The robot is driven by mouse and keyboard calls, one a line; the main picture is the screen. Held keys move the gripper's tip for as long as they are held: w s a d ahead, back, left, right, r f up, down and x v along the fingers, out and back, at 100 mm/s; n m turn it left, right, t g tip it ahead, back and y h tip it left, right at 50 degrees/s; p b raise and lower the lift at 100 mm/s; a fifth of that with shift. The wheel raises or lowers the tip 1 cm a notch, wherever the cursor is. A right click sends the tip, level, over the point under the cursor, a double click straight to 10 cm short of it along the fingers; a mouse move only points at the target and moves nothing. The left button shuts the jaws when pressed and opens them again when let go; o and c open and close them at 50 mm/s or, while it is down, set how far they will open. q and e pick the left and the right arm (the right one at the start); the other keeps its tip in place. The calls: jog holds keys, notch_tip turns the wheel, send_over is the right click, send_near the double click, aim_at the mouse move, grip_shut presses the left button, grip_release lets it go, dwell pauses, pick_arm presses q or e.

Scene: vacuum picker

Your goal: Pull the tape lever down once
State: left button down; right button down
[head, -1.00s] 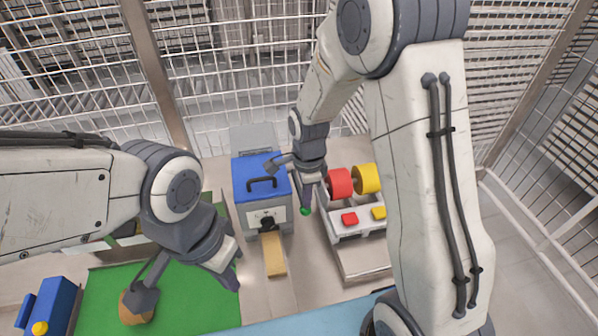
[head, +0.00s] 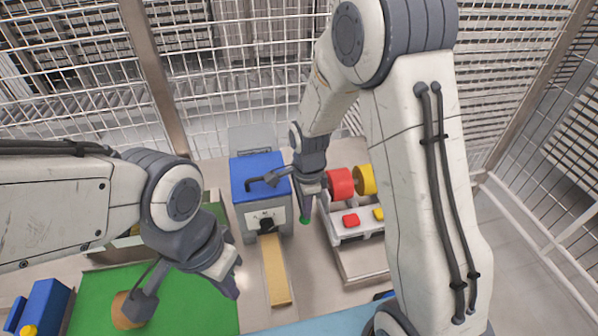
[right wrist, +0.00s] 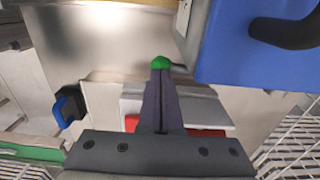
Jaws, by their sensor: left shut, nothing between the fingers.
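The tape dispenser is a grey box with a blue lid (head: 258,175) and a dark curved handle on top. A tan tape strip (head: 274,270) comes out of its front slot. The green lever knob (head: 305,220) is at the box's right side. My right gripper (head: 306,204) is just above the knob with its fingers together. In the right wrist view the green knob (right wrist: 161,63) shows at the fingertips; contact cannot be told for sure. The lever's arm is mostly hidden. My left gripper (head: 234,290) is shut and empty above the green mat.
A grey station with a red roller (head: 340,183), a yellow roller (head: 365,180) and red and yellow buttons stands right of the dispenser. A green mat (head: 195,305) and a blue object (head: 45,305) lie at left. Wire fencing closes the back and right.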

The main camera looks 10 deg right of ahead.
jog(key=shift+w+f+b, duration=0.2)
jog(key=shift+f+b, duration=0.65)
jog(key=shift+f, duration=0.9)
jog(key=r+p, duration=0.5)
jog(key=r, duration=0.2)
jog(key=shift+s+p, duration=0.2)
jog(key=shift+p, duration=0.2)
jog(key=shift+f, duration=0.15)
jog(key=w+r+p, duration=0.3)
jog(key=r+p, duration=0.3)
jog(key=r, duration=0.1)
jog(key=shift+r, duration=0.2)
jog(key=shift+p, duration=0.3)
